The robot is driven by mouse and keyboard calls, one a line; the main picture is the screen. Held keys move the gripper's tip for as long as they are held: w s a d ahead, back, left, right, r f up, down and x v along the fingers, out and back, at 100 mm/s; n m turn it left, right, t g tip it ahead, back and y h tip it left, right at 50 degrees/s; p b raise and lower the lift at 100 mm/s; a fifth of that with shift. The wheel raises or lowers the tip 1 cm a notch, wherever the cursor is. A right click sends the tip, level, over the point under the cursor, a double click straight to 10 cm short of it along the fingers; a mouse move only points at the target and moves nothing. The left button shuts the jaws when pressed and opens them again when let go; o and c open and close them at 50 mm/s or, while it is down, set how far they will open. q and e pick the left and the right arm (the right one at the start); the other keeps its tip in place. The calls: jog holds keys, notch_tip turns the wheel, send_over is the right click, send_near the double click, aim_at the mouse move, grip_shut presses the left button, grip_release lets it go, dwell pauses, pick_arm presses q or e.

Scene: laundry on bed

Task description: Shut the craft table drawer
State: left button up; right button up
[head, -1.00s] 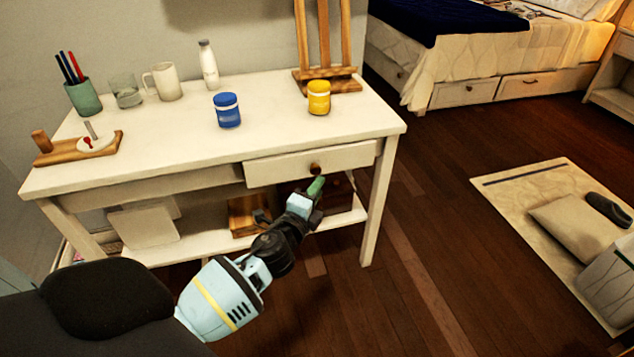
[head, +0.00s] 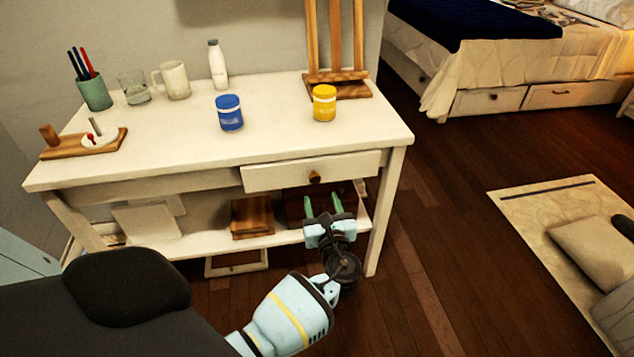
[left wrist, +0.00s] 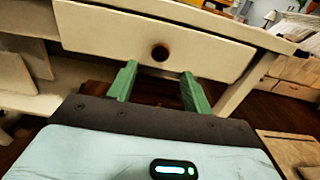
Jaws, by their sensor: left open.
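The white craft table (head: 180,130) has one drawer (head: 275,178) under its top at the right, with a round brown knob (head: 315,177). The drawer front looks slightly proud of the table's apron; how far it stands out is hard to tell. My left gripper (head: 323,203) is open and empty, its green fingers just below the drawer front and knob. In the left wrist view the drawer front (left wrist: 105,35) fills the upper part, and the knob (left wrist: 160,53) lies above and between the spread fingers (left wrist: 158,85). No contact is clear. My right gripper is not in view.
On the tabletop are a blue jar (head: 229,113), a yellow jar (head: 324,103), a bottle (head: 217,65), a mug (head: 173,80) and an easel (head: 337,85). A wooden box (head: 252,217) sits on the lower shelf. The floor right of the table is open up to a mat (head: 535,210).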

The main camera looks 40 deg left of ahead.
aim_at(315, 180)
pick_arm(q)
jog(key=b+x, duration=0.1)
jog(key=x, duration=0.6)
jog(key=shift+w+a, duration=0.15)
jog(key=shift+w, duration=0.05)
grip_shut()
jog(key=shift+a, duration=0.1)
